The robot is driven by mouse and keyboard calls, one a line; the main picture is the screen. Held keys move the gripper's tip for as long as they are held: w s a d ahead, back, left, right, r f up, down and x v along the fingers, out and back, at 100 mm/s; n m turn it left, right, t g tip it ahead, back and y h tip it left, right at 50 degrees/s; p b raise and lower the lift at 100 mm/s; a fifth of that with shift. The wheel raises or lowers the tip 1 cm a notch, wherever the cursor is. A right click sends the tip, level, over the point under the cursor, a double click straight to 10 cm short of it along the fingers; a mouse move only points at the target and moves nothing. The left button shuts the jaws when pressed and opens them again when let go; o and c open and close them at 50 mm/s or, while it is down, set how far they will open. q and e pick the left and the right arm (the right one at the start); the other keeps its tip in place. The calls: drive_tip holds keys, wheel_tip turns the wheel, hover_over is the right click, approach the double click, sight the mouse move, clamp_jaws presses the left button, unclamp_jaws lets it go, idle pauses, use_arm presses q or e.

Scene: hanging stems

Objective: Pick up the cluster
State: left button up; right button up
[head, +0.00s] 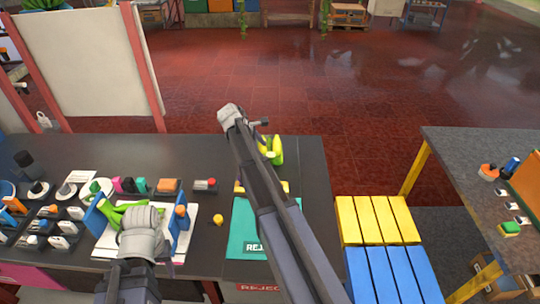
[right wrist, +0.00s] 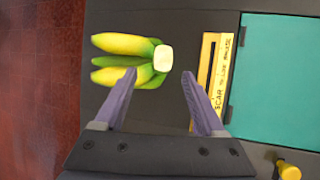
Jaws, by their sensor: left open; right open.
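A cluster of yellow-green bananas (right wrist: 125,45) with a pale cut crown lies on the dark tabletop. In the head view the cluster (head: 277,150) shows beyond my right arm, partly hidden by it. My right gripper (right wrist: 160,78) is open and empty above the table. In the right wrist view its left fingertip overlaps the near edge of the cluster, and the crown lies ahead of the gap between the fingers. I cannot tell whether they touch. My left gripper (head: 140,222) is open over a blue-sided stand (head: 180,232) with green stems (head: 118,214); its fingertips are hard to make out.
A yellow slotted piece marked "SCAR" (right wrist: 223,70) and a teal reject mat (right wrist: 280,80) lie right of the cluster. A small yellow knob (head: 218,219) stands left of the mat. Tools and small blocks crowd the table's left. Yellow and blue slatted surfaces (head: 378,220) adjoin the table's right.

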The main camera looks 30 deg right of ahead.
sight(267, 154)
drive_tip(key=b+x, duration=0.3)
drive_tip(key=x, duration=0.1)
drive_tip(key=shift+s+d+f+b, duration=0.1)
drive_tip(key=shift+s+f+b, duration=0.1)
drive_tip(key=shift+f+b, duration=0.15)
drive_tip(key=shift+r, duration=0.1)
clamp_jaws()
idle(0.4)
